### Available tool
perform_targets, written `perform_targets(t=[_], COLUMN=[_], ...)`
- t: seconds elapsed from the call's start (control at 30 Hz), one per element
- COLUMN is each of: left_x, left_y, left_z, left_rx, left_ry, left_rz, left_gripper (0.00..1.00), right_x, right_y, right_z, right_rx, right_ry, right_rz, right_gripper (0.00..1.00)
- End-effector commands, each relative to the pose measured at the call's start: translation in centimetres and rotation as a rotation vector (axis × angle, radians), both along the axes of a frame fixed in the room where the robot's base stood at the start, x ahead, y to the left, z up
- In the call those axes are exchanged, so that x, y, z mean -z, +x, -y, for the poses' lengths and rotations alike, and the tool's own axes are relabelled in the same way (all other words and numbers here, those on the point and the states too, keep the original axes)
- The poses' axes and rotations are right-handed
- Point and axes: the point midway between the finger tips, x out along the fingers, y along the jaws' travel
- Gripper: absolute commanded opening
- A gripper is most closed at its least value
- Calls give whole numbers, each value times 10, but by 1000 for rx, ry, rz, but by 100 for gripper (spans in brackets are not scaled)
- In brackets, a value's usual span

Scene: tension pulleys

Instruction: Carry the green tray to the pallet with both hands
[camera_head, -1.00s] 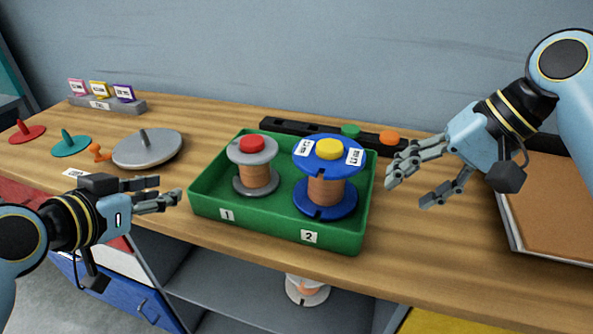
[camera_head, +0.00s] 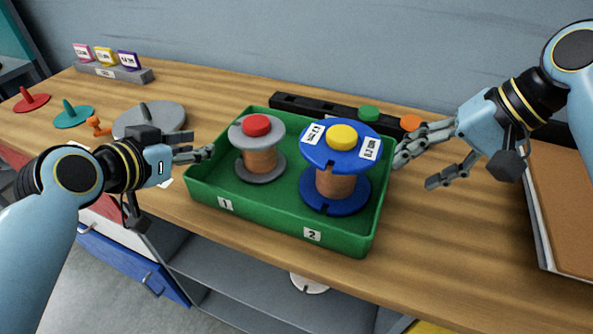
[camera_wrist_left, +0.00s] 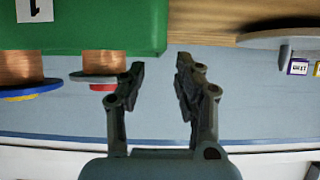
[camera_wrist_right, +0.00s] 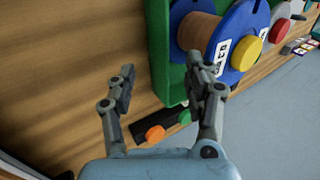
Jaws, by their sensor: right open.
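The green tray (camera_head: 285,222) sits on the wooden bench. It holds a grey-flanged copper spool with a red cap (camera_head: 257,150) at label 1 and a blue-flanged spool with a yellow cap (camera_head: 338,170) at label 2. My left gripper (camera_head: 207,153) is at the tray's left end. In the left wrist view its fingers (camera_wrist_left: 160,68) are apart, with the tray edge (camera_wrist_left: 150,25) beyond them. My right gripper (camera_head: 415,170) is open at the tray's right end. In the right wrist view the tray wall (camera_wrist_right: 158,40) shows beyond its fingers (camera_wrist_right: 160,75). I cannot tell whether either touches the tray.
A black rail (camera_head: 310,105) with green and orange knobs lies behind the tray. A grey disc (camera_head: 150,117) and smaller red and teal pieces lie left. A brown-topped panel (camera_head: 570,200) is at the right. The pallet is not clearly identifiable.

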Motion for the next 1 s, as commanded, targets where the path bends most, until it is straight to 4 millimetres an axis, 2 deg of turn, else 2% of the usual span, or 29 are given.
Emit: perform_targets(t=[0.2,0.4,0.6,0.87,1.0], left_x=[20,32,37,37,37], left_y=[34,55,63,63,63], left_z=[14,23,26,26,26], left_rx=[-1,0,-1,-1,-1], left_ry=[-2,-1,0,0,1], left_rz=[-1,0,0,0,-1], left_gripper=[33,33,33,33,14], right_x=[36,58,66,66,66], right_y=[8,13,15,16,16], right_z=[-21,-33,-37,-37,-37], right_rx=[1,1,0,0,0], right_ry=[4,2,-1,-1,-1], right_rz=[-4,-2,0,0,0], right_gripper=[52,52,52,52,34])
